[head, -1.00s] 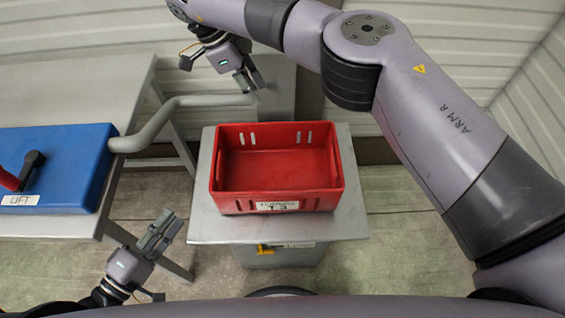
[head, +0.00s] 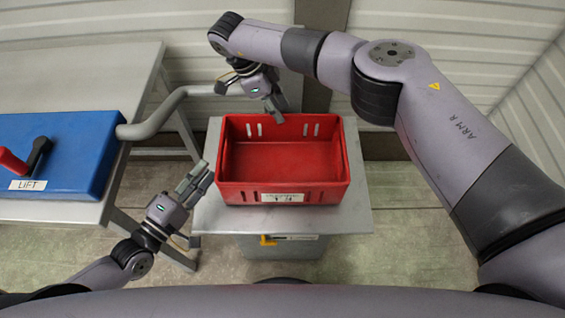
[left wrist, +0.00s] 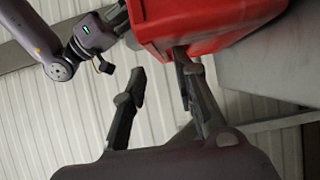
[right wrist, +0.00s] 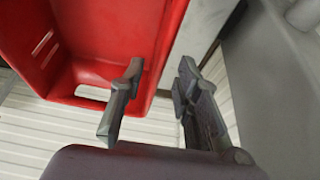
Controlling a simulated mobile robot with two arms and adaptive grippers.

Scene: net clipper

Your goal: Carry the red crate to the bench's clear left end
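The red crate (head: 285,195) sits upright and empty on a grey stand (head: 345,215) in the head view. My left gripper (head: 193,182) is open beside the crate's left end, near its front corner. In the left wrist view, the crate (left wrist: 200,20) is at the top, close to the right finger; I cannot tell whether they touch. My right gripper (head: 276,106) is open at the crate's far rim. In the right wrist view, the crate (right wrist: 90,45) fills the upper left, with its edge between the spread fingers (right wrist: 155,90). The grey bench (head: 90,75) stands at the left.
A blue box (head: 75,135) labelled LIFT, with a red-handled lever (head: 20,160), lies on the bench. A bent grey pipe (head: 165,115) runs from it towards the crate's back left. The bench top behind the blue box is bare.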

